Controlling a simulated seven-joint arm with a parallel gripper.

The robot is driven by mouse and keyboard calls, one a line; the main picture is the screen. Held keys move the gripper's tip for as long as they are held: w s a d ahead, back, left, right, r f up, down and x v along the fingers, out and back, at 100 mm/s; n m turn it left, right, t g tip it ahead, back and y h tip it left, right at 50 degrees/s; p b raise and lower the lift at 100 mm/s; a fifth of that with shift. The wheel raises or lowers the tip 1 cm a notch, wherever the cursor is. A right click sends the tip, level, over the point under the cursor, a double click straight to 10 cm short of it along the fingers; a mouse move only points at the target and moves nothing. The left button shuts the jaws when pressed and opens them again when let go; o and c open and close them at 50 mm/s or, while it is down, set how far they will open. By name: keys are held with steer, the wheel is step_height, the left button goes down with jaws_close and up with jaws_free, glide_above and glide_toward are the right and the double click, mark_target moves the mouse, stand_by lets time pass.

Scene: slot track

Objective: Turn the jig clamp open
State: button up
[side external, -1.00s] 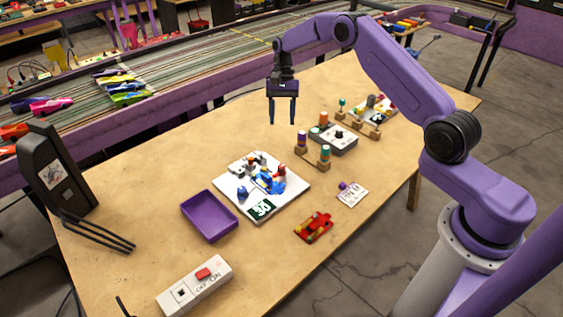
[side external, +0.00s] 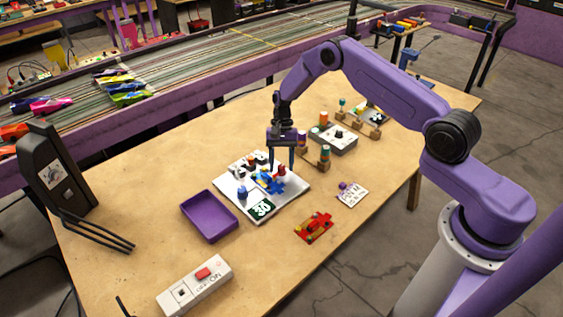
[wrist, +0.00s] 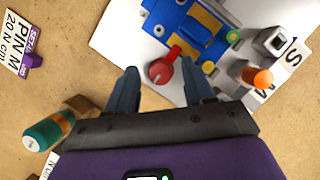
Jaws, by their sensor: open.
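The jig is a blue fixture (side external: 266,181) on a white board (side external: 232,187) near the table's middle; it also shows in the wrist view (wrist: 185,35). Its clamp appears to be the red knob with a short handle (side external: 281,171), seen in the wrist view (wrist: 164,70) beside the blue body. My gripper (side external: 281,168) is open and empty, pointing down over the jig's far right part. In the wrist view its fingers (wrist: 160,84) stand apart to either side of the red knob. I cannot tell whether they touch it.
A purple tray (side external: 209,216) lies left of the board. A red car part (side external: 314,227) and a white card (side external: 351,194) lie to the right. Wooden holders with coloured handles (side external: 313,157) stand close behind the gripper. A switch box (side external: 195,287) is at the front.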

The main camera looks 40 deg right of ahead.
jaws_close()
steer(key=shift+n, duration=0.3)
steer(key=n+h, duration=0.1)
steer(key=n, duration=0.2)
steer(key=shift+w+a+n+g, duration=0.1)
steer(key=shift+a+n+g, duration=0.05)
steer(key=shift+n+g, duration=0.25)
steer(key=n+h, duration=0.1)
steer(key=n, duration=0.1)
steer(key=n+h, duration=0.1)
steer(key=n, duration=0.1)
steer(key=shift+a+n+g, duration=0.15)
steer(key=shift+n+g, duration=0.15)
steer(key=n+h, duration=0.2)
steer(key=n, duration=0.2)
steer(key=shift+a, duration=0.1)
steer(key=shift+a+n+t+h, duration=0.1)
steer(key=shift+n+t+h, duration=0.25)
steer(key=shift+n, duration=0.85)
steer(key=shift+n+t+h, duration=0.35)
steer(key=shift+n, duration=0.85)
